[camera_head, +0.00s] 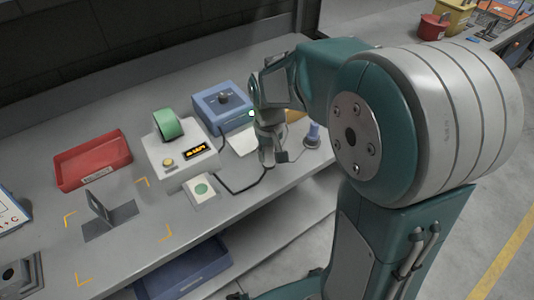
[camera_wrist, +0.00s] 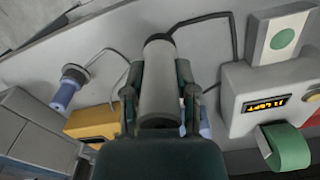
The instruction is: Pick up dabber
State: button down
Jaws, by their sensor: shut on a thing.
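My gripper (camera_head: 269,128) is over the right part of the bench, near its front edge. In the wrist view my gripper (camera_wrist: 160,78) has its two dark fingers closed on the sides of a grey cylinder (camera_wrist: 158,90) with a darker end. The cylinder (camera_head: 267,150) shows below my gripper in the head view, upright or nearly so. I cannot tell whether it touches the bench. Its looks alone do not settle that it is the dabber. A blue, corded piece (camera_head: 313,136) with a rounded body stands to its right, and it shows at left in the wrist view (camera_wrist: 66,92).
A white box with a green roll (camera_head: 168,124) and display stands left of my gripper. A blue box (camera_head: 222,105) is behind it. A red tray (camera_head: 93,160) and a dark bracket (camera_head: 108,217) lie further left. Black cords run along the bench near the held cylinder.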

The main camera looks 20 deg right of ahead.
jog(key=s+a+r, duration=0.2)
jog(key=s+r, duration=0.2)
jog(key=s, duration=0.5)
jog(key=shift+s+r, duration=0.15)
jog(key=shift+r, duration=0.1)
